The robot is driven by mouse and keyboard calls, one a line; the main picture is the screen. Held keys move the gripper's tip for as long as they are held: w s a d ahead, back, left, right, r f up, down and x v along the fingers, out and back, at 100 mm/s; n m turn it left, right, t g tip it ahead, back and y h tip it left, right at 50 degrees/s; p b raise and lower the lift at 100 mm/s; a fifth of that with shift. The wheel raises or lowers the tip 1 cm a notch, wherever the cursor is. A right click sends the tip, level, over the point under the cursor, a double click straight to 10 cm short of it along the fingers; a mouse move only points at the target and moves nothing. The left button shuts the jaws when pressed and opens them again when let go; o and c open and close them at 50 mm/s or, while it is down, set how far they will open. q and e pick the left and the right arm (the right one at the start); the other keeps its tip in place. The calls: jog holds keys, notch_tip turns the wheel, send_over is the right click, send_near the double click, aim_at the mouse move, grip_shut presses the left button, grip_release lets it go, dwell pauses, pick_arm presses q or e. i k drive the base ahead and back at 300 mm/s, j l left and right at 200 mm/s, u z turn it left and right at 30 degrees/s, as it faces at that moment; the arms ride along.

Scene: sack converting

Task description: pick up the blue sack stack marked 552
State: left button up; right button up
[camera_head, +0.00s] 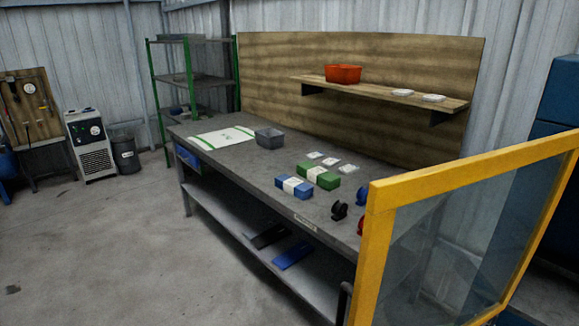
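A blue stack with a white band (281,184) lies on the grey workbench (237,160), near its front edge. Any number on it is too small to read. A green stack with a white band (329,182) lies just behind it and to the right. A flat blue item (292,256) lies on the bench's lower shelf, beside a flat black one (268,237). Neither of my grippers shows in the head view.
A yellow-framed clear panel (372,250) stands at the bench's right end and covers part of it. Behind the stacks lie several small white items (331,161). A grey bin (270,139) stands farther left. The floor in front (130,240) is clear.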

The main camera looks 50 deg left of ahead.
aim_at(293, 186)
jog(key=i+j, duration=0.1)
jog(key=j, duration=0.3)
jog(key=j+u, duration=0.1)
jog(key=j, duration=0.3)
jog(key=i+j, duration=0.15)
jog(key=j, duration=0.25)
jog(key=i+j+u, duration=0.1)
jog(key=j, duration=0.3)
jog(key=i+j, duration=0.15)
jog(key=j, duration=0.25)
jog(key=i+j+u, duration=0.1)
jog(key=j, duration=0.3)
jog(key=i+j, duration=0.1)
jog(key=j, duration=0.3)
jog(key=i+j+u, duration=0.1)
jog(key=j, duration=0.25)
